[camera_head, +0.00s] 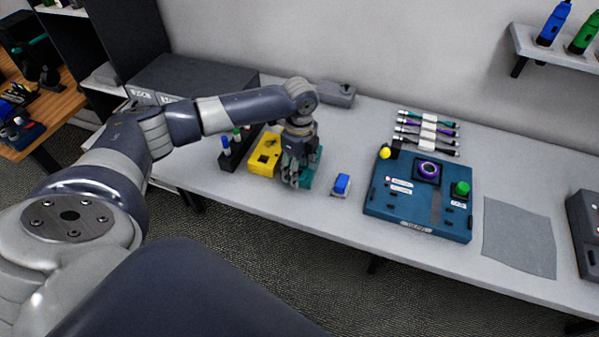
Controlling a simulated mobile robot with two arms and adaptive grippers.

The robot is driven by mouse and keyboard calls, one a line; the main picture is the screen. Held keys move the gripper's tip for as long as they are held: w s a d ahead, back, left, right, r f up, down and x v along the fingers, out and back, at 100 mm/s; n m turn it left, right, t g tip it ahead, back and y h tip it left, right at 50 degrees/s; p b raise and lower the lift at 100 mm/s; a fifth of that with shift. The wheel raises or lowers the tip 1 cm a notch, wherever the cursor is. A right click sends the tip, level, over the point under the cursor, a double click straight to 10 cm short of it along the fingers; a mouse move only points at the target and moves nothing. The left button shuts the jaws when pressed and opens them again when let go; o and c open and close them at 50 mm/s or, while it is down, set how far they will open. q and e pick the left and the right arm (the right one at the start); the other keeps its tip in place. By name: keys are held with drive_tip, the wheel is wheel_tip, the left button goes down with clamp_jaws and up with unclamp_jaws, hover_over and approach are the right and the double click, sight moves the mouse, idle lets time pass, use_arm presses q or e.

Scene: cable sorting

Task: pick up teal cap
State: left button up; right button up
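My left gripper (290,180) points down over the table, left of centre. A teal object (314,164) shows beside and behind its fingers, partly hidden by them. I cannot make out its full shape or tell for sure that it is the teal cap. I cannot tell whether the fingers touch it or how far they are open. My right gripper is not in view.
A yellow block (262,158) stands close left of the gripper, beside a dark rack (234,160). A blue-and-white piece (341,185) lies to the right. Beyond it are a blue panel (400,215), cables (428,130) and a grey mat (520,240).

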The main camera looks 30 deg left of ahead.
use_arm(q)
drive_tip(key=c, duration=0.7)
drive_tip(key=shift+r, duration=0.1)
